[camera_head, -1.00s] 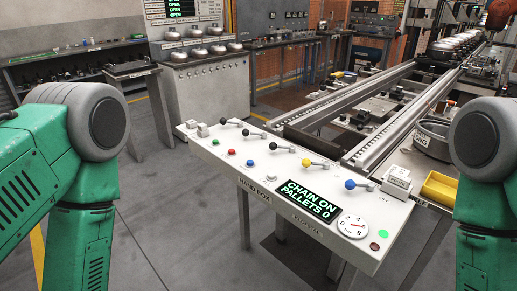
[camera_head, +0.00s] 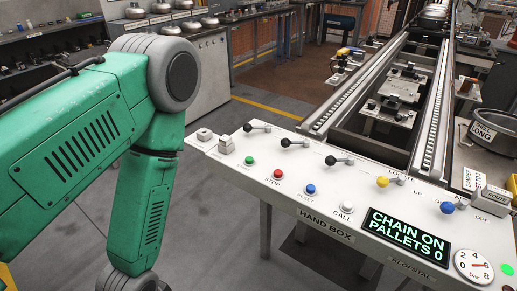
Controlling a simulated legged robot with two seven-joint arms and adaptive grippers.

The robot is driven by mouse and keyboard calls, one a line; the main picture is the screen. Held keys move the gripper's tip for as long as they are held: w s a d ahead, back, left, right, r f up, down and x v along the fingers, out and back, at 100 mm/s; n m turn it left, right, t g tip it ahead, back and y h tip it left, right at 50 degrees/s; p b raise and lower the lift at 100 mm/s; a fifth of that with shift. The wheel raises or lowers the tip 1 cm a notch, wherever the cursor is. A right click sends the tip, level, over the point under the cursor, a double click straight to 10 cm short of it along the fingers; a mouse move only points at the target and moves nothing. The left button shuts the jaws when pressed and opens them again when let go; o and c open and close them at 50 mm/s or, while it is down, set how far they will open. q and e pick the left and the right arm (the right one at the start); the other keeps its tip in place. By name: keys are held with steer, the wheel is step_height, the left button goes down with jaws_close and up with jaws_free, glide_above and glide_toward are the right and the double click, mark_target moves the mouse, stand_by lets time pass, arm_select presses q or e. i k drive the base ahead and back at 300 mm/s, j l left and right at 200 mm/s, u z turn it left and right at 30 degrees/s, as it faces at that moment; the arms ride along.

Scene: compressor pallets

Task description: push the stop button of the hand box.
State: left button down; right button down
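The hand box (camera_head: 330,222) is a white sloped console across the lower right. Its red stop button (camera_head: 277,174) sits in the button row, labelled STOP, between the green button (camera_head: 249,160) and the blue reset button (camera_head: 310,189). A white call button (camera_head: 347,207) is further right. My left arm comes in from the left, its green links left of the console and apart from the button. Its gripper is below the picture's edge, out of view. My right arm and gripper are not in view.
Levers with black, yellow and blue knobs (camera_head: 447,207) stand along the console's back. A lit display (camera_head: 407,235) reads "CHAIN ON PALLETS 0", beside a round gauge (camera_head: 473,266). Conveyor rails (camera_head: 437,110) run behind. Open floor lies left of the console.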

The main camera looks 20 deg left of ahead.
mark_target(277, 173)
steer(key=i+j, duration=0.1)
steer(key=j, duration=0.35)
steer(key=i+j, duration=0.1)
steer(key=j, duration=0.35)
steer(key=i+j, duration=0.1)
steer(key=j, duration=0.35)
